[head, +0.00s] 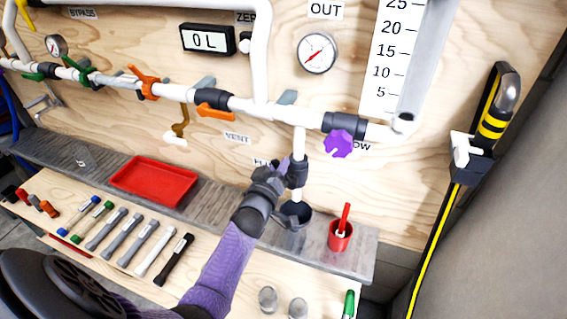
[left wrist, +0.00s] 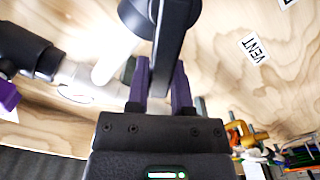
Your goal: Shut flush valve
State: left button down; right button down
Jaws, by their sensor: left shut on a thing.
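The flush valve (head: 297,173) is a dark body on the white vertical pipe (head: 299,141) that drops from the main line. The label beside it is partly hidden; only "FL" reads. A dark cup (head: 295,213) is under the pipe. My left gripper (head: 279,175) is at the valve's left side, at the end of a purple forearm. In the left wrist view its purple fingers (left wrist: 161,90) are shut on a flat dark valve handle (left wrist: 172,50), which runs up to a round dark body. The handle's exact angle to the pipe is hard to tell. My right gripper is not in view.
A purple knob (head: 338,144) is just right of the pipe. An orange vent lever (head: 216,112) is to the upper left. A red cup (head: 340,236) stands right on the grey shelf. A red tray (head: 153,181) and several tubes lie to the left.

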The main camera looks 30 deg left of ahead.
pick_arm(q)
jog(key=shift+s+a+f+n+b, duration=0.1)
jog(key=shift+a+f+n+b, duration=0.55)
jog(key=shift+n, duration=1.25)
jog(key=shift+s+a+f+n+b, duration=0.2)
jog(key=shift+f+n, duration=0.85)
jog(key=shift+n, duration=0.85)
jog(key=shift+s+a+f+n+b, duration=0.1)
jog(key=shift+a+f+n+b, duration=0.55)
jog(key=shift+n, duration=1.25)
jog(key=shift+d+f, duration=0.25)
jog(key=c, duration=0.5)
grip_release()
jog(key=shift+r, duration=0.1)
